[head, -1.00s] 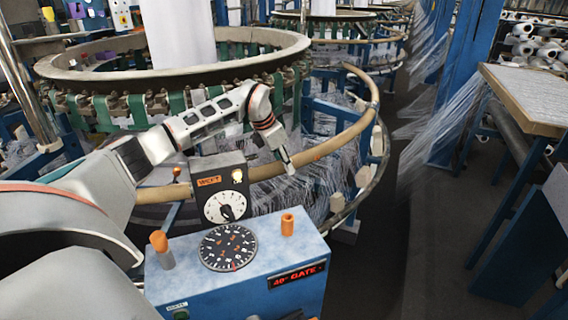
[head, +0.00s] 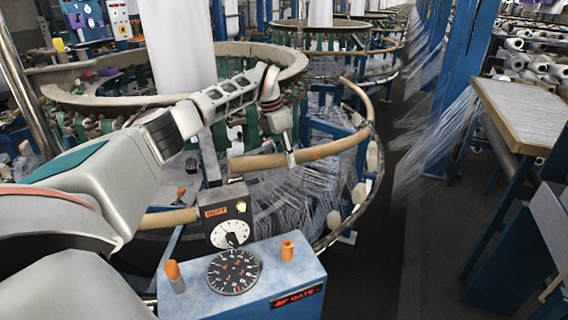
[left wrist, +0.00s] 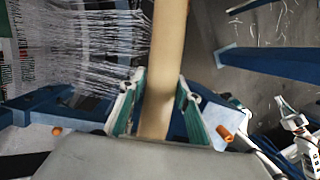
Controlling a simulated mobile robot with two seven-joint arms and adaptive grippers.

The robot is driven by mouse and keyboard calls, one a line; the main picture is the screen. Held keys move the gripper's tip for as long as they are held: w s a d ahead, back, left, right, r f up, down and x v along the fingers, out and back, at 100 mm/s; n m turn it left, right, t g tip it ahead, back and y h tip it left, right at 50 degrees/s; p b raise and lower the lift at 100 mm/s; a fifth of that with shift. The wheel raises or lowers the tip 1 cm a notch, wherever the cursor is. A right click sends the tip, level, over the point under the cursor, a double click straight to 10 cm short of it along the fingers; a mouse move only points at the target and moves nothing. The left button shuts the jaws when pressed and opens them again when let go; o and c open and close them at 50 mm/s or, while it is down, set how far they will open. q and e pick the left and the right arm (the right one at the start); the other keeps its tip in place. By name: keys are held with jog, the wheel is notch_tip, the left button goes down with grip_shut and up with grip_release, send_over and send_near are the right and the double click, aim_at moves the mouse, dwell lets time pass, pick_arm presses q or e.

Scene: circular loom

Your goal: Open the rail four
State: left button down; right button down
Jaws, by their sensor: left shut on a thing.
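The tan curved rail section (head: 335,147) bows around the front right of the near loom. My left gripper (head: 291,159) is shut on this rail section, a little right of its free left end. In the left wrist view the rail (left wrist: 165,50) passes between the two green-and-white fingers (left wrist: 158,108). The section's left end stands higher than and apart from another tan rail piece (head: 168,218) beside the control box. The gap between them is open. My right gripper is not in view.
A blue control box (head: 245,277) with dials and orange knobs stands in front, below my arm. Pale threads (head: 300,200) hang inside the rail. A blue post (head: 455,95) and a table (head: 525,108) stand right, past the dark aisle floor (head: 400,230).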

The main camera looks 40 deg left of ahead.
pick_arm(q)
jog(key=shift+w+r, duration=0.2)
jog(key=shift+r, duration=0.65)
jog(key=shift+w+r, duration=0.2)
jog(key=shift+r, duration=0.65)
jog(key=c, duration=1.5)
grip_release()
jog(key=shift+o, duration=0.2)
jog(key=shift+a+f, duration=0.1)
jog(key=v, duration=1.2)
jog(key=shift+w, duration=0.2)
